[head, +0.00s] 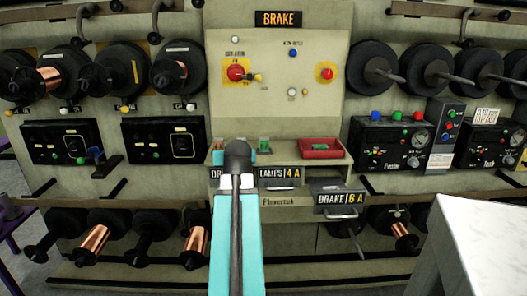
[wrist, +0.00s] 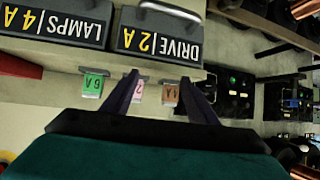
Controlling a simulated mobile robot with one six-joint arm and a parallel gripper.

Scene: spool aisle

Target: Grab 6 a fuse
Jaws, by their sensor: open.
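The green fuse marked 6A (wrist: 92,85) stands on the console shelf, upside down in the wrist view. A green piece, likely the same fuse, shows on the shelf in the head view (head: 263,145). A pink fuse marked 2 (wrist: 136,88) and an orange-brown fuse (wrist: 170,94) stand beside it. My gripper (wrist: 161,78) is open and empty. Its fingers reach toward the pink and orange-brown fuses, with the green fuse outside the left finger. In the head view, my arm hides the gripper and part of the shelf.
The BRAKE 6 A drawer (head: 340,198) sticks out at the right. The DRIVE 2 A drawer (wrist: 158,38) and LAMPS 4 A drawer (wrist: 62,22) are below the shelf. A red tray (head: 321,150) sits on the shelf's right. A pale table corner (head: 480,245) is at lower right.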

